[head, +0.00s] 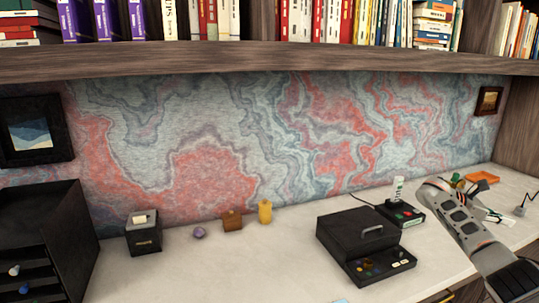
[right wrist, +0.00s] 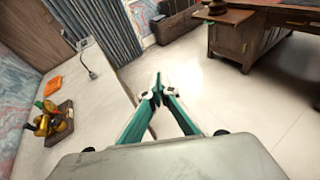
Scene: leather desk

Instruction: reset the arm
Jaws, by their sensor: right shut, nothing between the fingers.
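My right gripper (right wrist: 158,82) shows in the right wrist view with its teal fingers drawn together at the tips and nothing between them. It hangs over open floor beside the light desk (right wrist: 88,120). In the head view my right arm comes in from the lower right, over the right part of the desk (head: 280,262). A white and green piece (head: 497,217) just right of the arm may be the gripper's fingers; I cannot tell for sure. My left gripper is in neither view.
A black device with a handle (head: 355,235) and a smaller black device (head: 403,213) stand left of my right arm. An orange tray (head: 482,178) lies behind it. A yellow and green object (right wrist: 45,122) stands on the desk. A bookshelf (head: 270,58) overhangs the back.

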